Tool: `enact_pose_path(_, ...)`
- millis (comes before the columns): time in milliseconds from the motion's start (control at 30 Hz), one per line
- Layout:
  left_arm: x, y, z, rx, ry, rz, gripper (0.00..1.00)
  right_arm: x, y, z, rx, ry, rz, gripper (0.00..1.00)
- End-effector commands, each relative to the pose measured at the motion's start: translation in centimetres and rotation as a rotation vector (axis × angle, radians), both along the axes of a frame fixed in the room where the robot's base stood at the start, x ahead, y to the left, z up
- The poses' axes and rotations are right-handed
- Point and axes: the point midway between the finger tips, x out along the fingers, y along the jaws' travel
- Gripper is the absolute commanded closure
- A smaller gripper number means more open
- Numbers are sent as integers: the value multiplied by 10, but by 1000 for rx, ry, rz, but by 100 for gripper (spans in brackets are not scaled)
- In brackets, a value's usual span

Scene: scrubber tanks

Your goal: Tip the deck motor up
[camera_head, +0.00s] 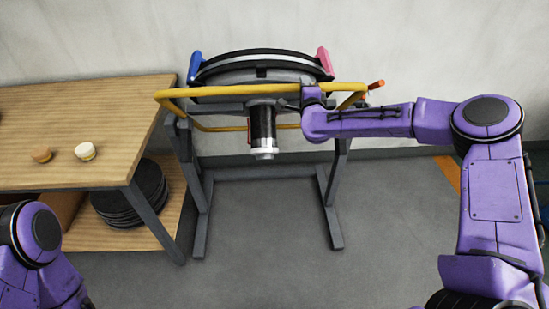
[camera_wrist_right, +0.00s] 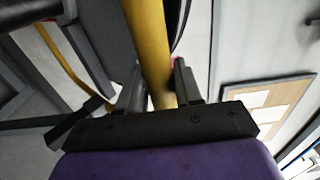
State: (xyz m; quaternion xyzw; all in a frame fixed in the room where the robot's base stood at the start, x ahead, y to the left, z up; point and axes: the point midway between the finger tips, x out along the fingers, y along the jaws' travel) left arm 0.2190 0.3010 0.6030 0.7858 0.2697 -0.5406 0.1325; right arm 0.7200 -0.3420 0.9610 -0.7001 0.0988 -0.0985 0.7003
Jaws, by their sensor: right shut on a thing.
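The deck (camera_head: 262,66) is a round grey and black body on a dark grey stand (camera_head: 200,205), with a blue tab on its left and a pink tab on its right. The deck motor (camera_head: 263,125), a black cylinder with a silver end, points down toward the floor and me. A yellow bar (camera_head: 225,91) runs across the deck's front. My right gripper (camera_head: 311,90) is shut on this bar, right of the motor. In the right wrist view the yellow bar (camera_wrist_right: 148,40) passes between the fingers (camera_wrist_right: 158,88). My left gripper is out of view.
A wooden bench (camera_head: 80,112) stands left of the stand, with two small round items (camera_head: 85,151) on top and a stack of black discs (camera_head: 130,195) on its lower shelf. An orange-tipped lever (camera_head: 376,84) sticks out at right. Floor in front is clear.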

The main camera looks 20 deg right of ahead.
Motion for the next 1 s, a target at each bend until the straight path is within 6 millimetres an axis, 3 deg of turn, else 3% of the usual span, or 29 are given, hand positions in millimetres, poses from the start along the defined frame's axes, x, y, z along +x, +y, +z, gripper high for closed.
enact_pose_path(133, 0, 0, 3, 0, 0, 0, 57, 11, -3, 12, -2, -5, 0, 96)
enact_pose_path(467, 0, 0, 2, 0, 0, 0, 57, 13, -3, 12, -1, -3, 0, 96)
enact_pose_path(1000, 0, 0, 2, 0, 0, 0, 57, 72, -21, 42, -3, -3, -1, 96)
